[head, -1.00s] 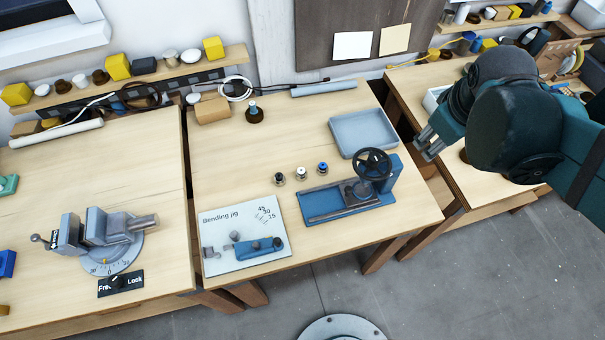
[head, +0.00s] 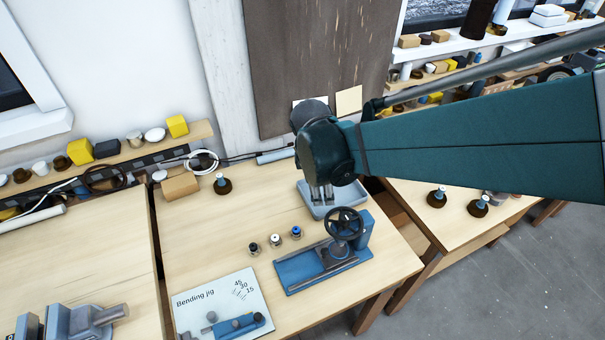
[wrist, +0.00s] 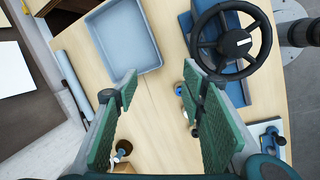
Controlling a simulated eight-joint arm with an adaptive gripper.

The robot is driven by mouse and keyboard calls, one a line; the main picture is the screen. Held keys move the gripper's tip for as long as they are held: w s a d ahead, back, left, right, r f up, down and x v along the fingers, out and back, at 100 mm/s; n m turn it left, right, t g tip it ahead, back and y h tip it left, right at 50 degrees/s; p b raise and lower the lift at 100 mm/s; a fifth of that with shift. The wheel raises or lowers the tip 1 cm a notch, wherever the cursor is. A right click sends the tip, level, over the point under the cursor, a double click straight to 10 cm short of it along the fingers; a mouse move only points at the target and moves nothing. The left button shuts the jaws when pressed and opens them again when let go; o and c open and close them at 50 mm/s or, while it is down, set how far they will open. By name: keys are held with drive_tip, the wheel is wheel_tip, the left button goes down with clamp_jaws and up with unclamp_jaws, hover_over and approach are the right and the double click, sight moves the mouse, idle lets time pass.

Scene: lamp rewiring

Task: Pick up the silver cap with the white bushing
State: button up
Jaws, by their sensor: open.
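Three small silver caps stand in a row on the middle table in the head view. The middle one, the silver cap with the white bushing (head: 275,240), is upright between one with a black bushing (head: 253,248) and one with a blue bushing (head: 296,232). My gripper (head: 322,198) is above the grey-blue tray, to the right of and behind the caps. In the wrist view my gripper (wrist: 160,78) is open and empty, its fingers wide apart. The blue-topped cap (wrist: 179,89) shows beside the right finger, which partly hides the row; the white bushing is not clear there.
The tray (head: 308,203) and the blue press with a black handwheel (head: 345,222) stand right of the caps. The bending jig board (head: 205,299) lies in front. A dark-based stand (head: 222,185) and cardboard box (head: 181,187) are behind. Bare wood surrounds the caps.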

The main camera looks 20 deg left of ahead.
drive_tip(key=s+a+f+n+h+b, duration=0.1)
drive_tip(key=s+a+f+n, duration=0.15)
drive_tip(key=a+f, duration=0.35)
drive_tip(key=h+b, duration=0.2)
drive_tip(key=b, duration=0.1)
approach(274, 238)
drive_tip(key=w+f, duration=0.1)
drive_tip(key=f, duration=0.1)
drive_tip(key=shift+d+m+g, duration=0.35)
drive_tip(key=shift+d+g, duration=0.05)
drive_tip(key=shift+d, duration=0.05)
drive_tip(key=shift+w, duration=0.1)
drive_tip(key=shift+x, duration=1.3)
drive_tip(key=shift+d, duration=0.1)
drive_tip(key=shift+a+x, duration=0.2)
drive_tip(key=shift+x, duration=2.4)
